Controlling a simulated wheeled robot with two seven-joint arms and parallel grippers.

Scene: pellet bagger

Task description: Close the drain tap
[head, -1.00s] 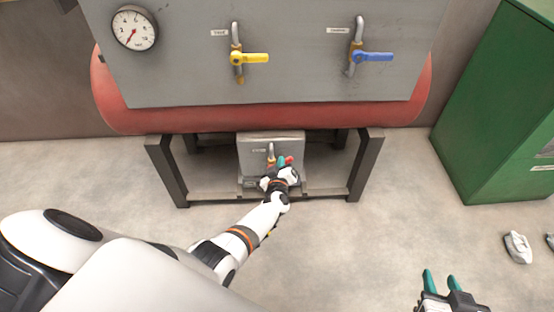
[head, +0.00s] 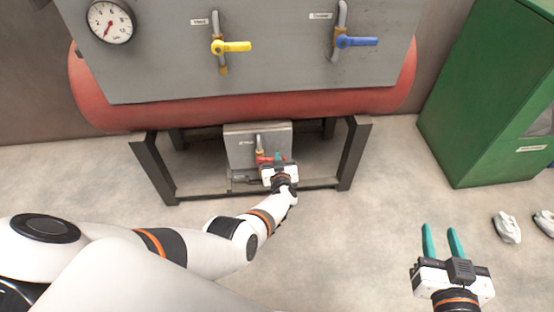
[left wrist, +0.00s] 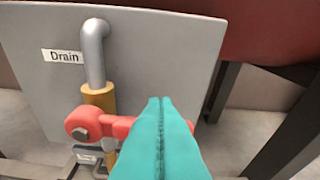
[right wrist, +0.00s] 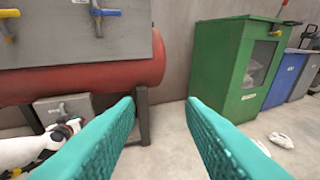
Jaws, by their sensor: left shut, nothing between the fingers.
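The drain tap sits on a small grey panel (head: 245,146) low under the red tank. In the left wrist view it has a grey bent pipe, a brass body (left wrist: 99,97) and a red lever (left wrist: 85,122) pointing right, roughly horizontal, beside a "Drain" label (left wrist: 62,56). My left gripper (head: 278,158) is at the panel. Its teal fingers (left wrist: 161,102) are shut with nothing between them and cover the lever's right end; I cannot tell whether they touch it. My right gripper (head: 440,228) is open and empty, away to the right above the floor.
The red tank (head: 250,108) rests on a dark frame (head: 353,155) whose legs flank the panel. Above are a yellow-handled valve (head: 232,46), a blue-handled valve (head: 357,42) and a gauge (head: 109,22). A green cabinet (head: 480,100) stands right; pale objects (head: 507,227) lie on the floor.

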